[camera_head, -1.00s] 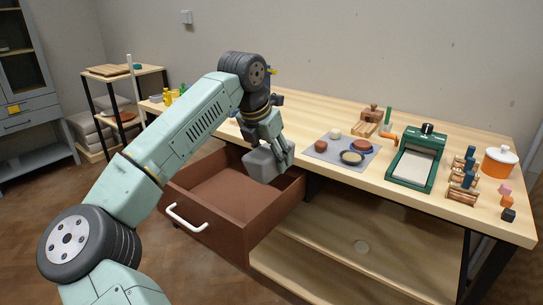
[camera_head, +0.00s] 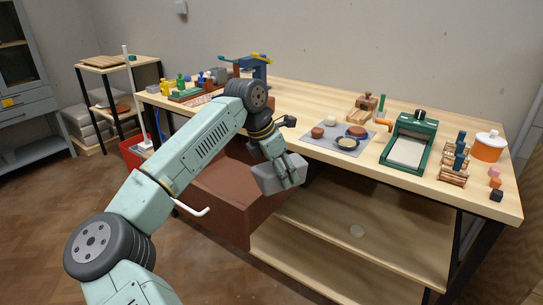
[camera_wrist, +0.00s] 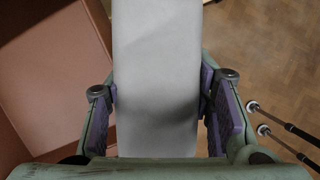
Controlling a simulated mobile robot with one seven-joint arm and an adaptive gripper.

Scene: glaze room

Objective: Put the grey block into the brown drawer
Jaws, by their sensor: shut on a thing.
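The grey block (camera_head: 277,177) is held in my gripper (camera_head: 286,172), which is shut on it. In the wrist view the block (camera_wrist: 157,75) fills the middle, between the purple finger pads. The brown drawer (camera_head: 235,208) stands pulled out under the bench, with its white handle (camera_head: 192,210) at the front. In the head view the block overlaps the drawer's right side, and my arm hides much of the drawer's inside. In the wrist view the drawer (camera_wrist: 45,75) lies to the left of the block, and floor shows to the right.
The wooden bench (camera_head: 300,110) carries a grey mat (camera_head: 325,147) with several small items, a green press (camera_head: 409,140) and an orange pot (camera_head: 489,147). A lower shelf (camera_head: 350,245) lies right of the drawer. A red bin (camera_head: 130,152) stands at the left.

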